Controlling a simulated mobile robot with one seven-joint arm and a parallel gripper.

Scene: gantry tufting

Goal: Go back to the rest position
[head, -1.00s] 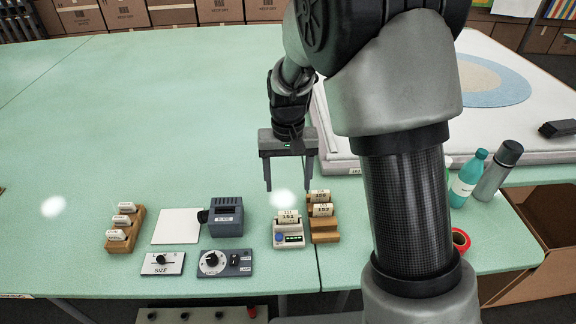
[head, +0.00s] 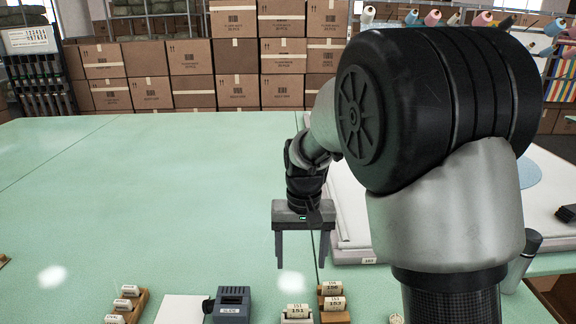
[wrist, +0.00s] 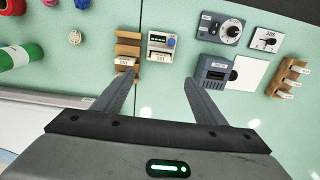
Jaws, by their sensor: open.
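My gripper (head: 303,262) hangs from my arm above the green table (head: 140,200), its two fingers pointing down and spread apart. It is open, with nothing between the fingers. It also shows in the wrist view (wrist: 160,95), with the fingers apart over the table. The labelled blocks and devices lie below it and nearer the front edge. My arm covers part of the right side in the head view.
A wooden rack (head: 335,310) holds labelled blocks. A labelled block sits on a small scale-like device (wrist: 162,45). A dark blue device (head: 232,303) and white sheet (head: 180,309) stand left. Brown boxes (head: 240,60) line the back. The table's middle left is clear.

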